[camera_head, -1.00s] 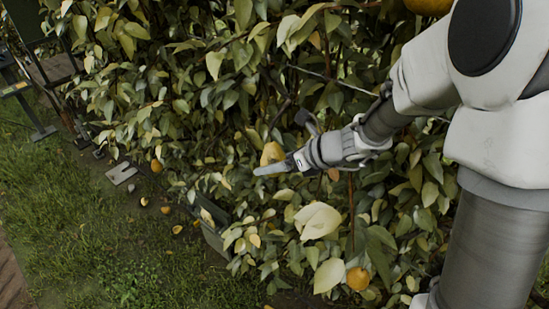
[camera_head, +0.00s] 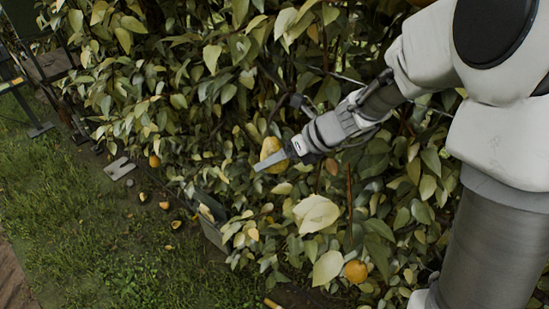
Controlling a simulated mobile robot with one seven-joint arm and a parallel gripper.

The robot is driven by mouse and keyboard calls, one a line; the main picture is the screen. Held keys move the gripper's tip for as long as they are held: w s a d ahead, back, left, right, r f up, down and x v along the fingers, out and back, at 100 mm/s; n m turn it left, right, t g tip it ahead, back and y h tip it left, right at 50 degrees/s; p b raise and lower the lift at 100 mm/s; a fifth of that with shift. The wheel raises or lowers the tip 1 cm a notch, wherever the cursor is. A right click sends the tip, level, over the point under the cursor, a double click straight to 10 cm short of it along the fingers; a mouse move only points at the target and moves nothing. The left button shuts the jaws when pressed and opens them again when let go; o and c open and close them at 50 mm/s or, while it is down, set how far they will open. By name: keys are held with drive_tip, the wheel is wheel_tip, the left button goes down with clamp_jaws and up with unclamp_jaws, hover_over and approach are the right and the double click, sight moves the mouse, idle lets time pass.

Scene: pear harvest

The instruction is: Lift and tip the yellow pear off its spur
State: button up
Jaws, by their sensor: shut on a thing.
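The yellow pear (camera_head: 270,147) is among the leaves near the middle of the view. My gripper (camera_head: 273,158) reaches in from the upper right and is shut on it. One grey finger crosses the near, lower side of the pear and points down-left. The other finger is hidden behind the pear or leaves. The spur and the pear's stem are too small and leaf-covered to make out, so I cannot tell whether the pear is still attached.
Dense foliage surrounds the gripper, with large pale leaves (camera_head: 316,213) below it. An orange-yellow fruit (camera_head: 355,271) hangs lower down. A grey-green crate (camera_head: 214,232) stands under the foliage. Several fruits lie on the ground at left. Open grass (camera_head: 70,220) fills the lower left.

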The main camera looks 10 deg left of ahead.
drive_tip(key=shift+s+d+r+m+g+h, duration=0.2)
drive_tip(key=shift+s+r+m+g+h, duration=0.1)
drive_tip(key=shift+s+g+h, duration=0.25)
drive_tip(key=shift+w+r, duration=0.1)
drive_tip(key=shift+s+d+r+g+h, duration=0.15)
drive_tip(key=shift+s+r+g+h, duration=0.15)
drive_tip(key=shift+g, duration=0.35)
drive_tip(key=shift+s, duration=0.1)
idle(0.3)
drive_tip(key=shift+s+d+f, duration=0.15)
drive_tip(key=shift+s+d, duration=0.2)
drive_tip(key=shift+s, duration=0.4)
drive_tip(key=shift+s+d+f, duration=0.15)
drive_tip(key=shift+s+d, duration=0.25)
drive_tip(key=shift+s, duration=0.3)
drive_tip(key=shift+s+d+f, duration=0.15)
drive_tip(key=shift+s+d, duration=0.2)
drive_tip(key=shift+s, duration=0.4)
drive_tip(key=shift+b, duration=0.35)
